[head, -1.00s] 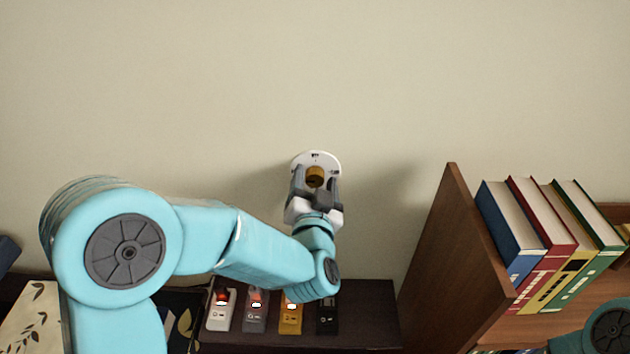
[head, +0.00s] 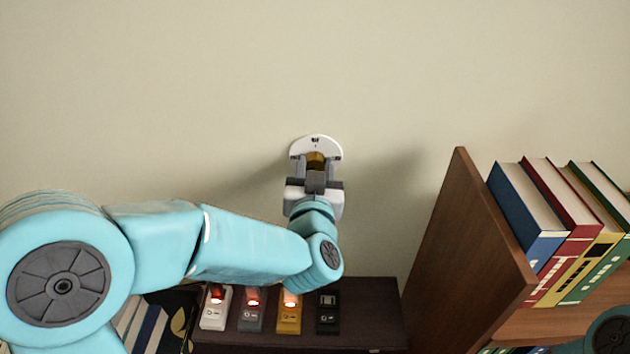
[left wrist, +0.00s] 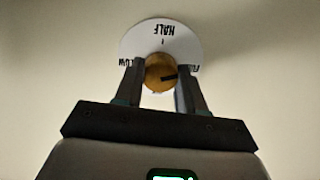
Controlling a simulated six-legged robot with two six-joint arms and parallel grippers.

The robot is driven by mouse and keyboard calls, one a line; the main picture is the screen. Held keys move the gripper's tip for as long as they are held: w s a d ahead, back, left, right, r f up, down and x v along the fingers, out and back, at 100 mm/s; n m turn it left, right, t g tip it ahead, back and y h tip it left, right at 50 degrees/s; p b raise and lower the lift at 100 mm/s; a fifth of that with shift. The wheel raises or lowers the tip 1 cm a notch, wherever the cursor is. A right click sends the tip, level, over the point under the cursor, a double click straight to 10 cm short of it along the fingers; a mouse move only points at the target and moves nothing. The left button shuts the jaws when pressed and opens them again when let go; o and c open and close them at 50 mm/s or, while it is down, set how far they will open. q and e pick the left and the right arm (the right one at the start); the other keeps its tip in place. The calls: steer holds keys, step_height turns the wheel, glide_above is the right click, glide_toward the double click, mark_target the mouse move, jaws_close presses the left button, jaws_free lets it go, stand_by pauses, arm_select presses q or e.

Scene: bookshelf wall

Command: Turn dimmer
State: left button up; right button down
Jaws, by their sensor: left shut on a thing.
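The dimmer is a brass knob (head: 315,160) on a round white plate (head: 317,142) on the wall. My right gripper is out of view.
Several rocker switches, white (head: 216,308), grey (head: 252,310), yellow (head: 289,314) and black (head: 327,312), stand on a dark shelf (head: 370,310) below. The first three glow orange-red. A wooden bookshelf side (head: 465,240) and several books (head: 525,215) stand at the right. The wall above is clear.

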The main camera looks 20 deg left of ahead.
arm_select(q)
steer(key=n+b, duration=0.8)
steer(key=shift+f, duration=0.2)
steer(key=n+b, duration=0.3)
steer(key=n, duration=0.1)
steer(key=n+b, duration=0.3)
steer(key=shift+n, duration=0.3)
steer(key=n+b, duration=0.3)
steer(key=shift+a+n, duration=0.1)
steer(key=shift+n, duration=0.3)
steer(key=n+b, duration=0.3)
steer(key=n, duration=0.1)
steer(key=n+b, duration=0.3)
steer(key=n, duration=0.1)
steer(key=shift+n, duration=0.4)
steer(key=shift+n+b, duration=1.2)
steer(key=shift+n, duration=0.5)
